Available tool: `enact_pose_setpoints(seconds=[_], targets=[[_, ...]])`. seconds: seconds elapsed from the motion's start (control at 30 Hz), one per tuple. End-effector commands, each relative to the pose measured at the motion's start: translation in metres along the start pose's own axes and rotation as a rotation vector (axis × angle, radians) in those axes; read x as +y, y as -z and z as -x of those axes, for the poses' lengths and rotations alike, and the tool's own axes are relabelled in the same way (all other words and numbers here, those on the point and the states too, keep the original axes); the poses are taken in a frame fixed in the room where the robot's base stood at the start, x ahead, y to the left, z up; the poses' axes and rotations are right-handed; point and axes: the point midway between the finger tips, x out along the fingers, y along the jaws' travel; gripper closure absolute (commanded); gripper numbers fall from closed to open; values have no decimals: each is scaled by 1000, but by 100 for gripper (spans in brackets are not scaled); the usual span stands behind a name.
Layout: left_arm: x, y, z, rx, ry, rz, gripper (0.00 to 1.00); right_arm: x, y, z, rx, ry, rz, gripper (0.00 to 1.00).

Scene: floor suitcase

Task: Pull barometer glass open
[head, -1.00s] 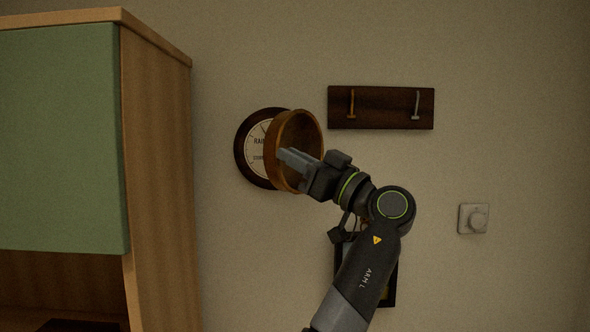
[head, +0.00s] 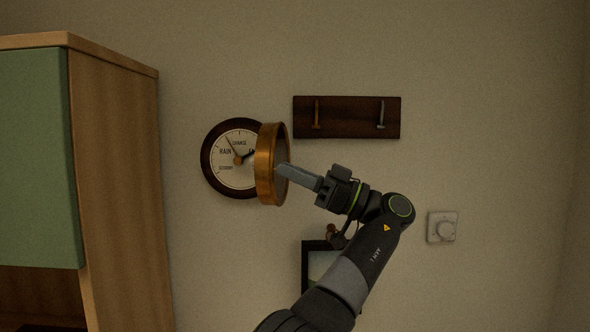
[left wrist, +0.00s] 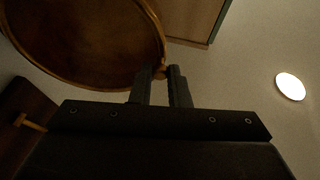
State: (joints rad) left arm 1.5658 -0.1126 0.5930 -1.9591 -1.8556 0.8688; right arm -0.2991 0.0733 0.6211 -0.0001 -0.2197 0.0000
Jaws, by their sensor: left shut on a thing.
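The round barometer (head: 211,160) hangs on the wall, with a dark wooden rim and a pale dial. Its brass-rimmed glass (head: 265,165) stands swung out at the dial's right side, nearly edge-on in the head view, leaving most of the dial uncovered. My left gripper (head: 283,171) is at the glass's right side. In the left wrist view, the glass (left wrist: 80,40) fills the upper left, and the fingers (left wrist: 166,80) are closed around a small knob at its rim. The exact contact is dark. My right gripper is not in view.
A dark hook board (head: 347,130) is on the wall, up and right of the barometer. A dial switch (head: 442,227) is farther right. A framed picture (head: 306,262) hangs below, partly behind my left arm. A wooden cabinet (head: 115,180) with a green door stands at left.

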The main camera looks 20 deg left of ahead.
Motion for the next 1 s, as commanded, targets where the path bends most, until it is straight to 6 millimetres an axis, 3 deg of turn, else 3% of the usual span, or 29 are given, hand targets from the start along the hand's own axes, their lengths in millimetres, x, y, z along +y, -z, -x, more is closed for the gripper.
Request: enact_pose_setpoints(seconds=[0.47,0.5,0.63,1.0], targets=[[0,-4,1,-6,7,-8,100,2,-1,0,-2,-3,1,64],[0,-4,1,-6,7,-8,79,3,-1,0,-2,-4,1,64],[0,-3,1,-4,7,-7,63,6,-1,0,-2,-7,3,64],[0,2,-1,-2,7,-3,63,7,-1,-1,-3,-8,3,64]])
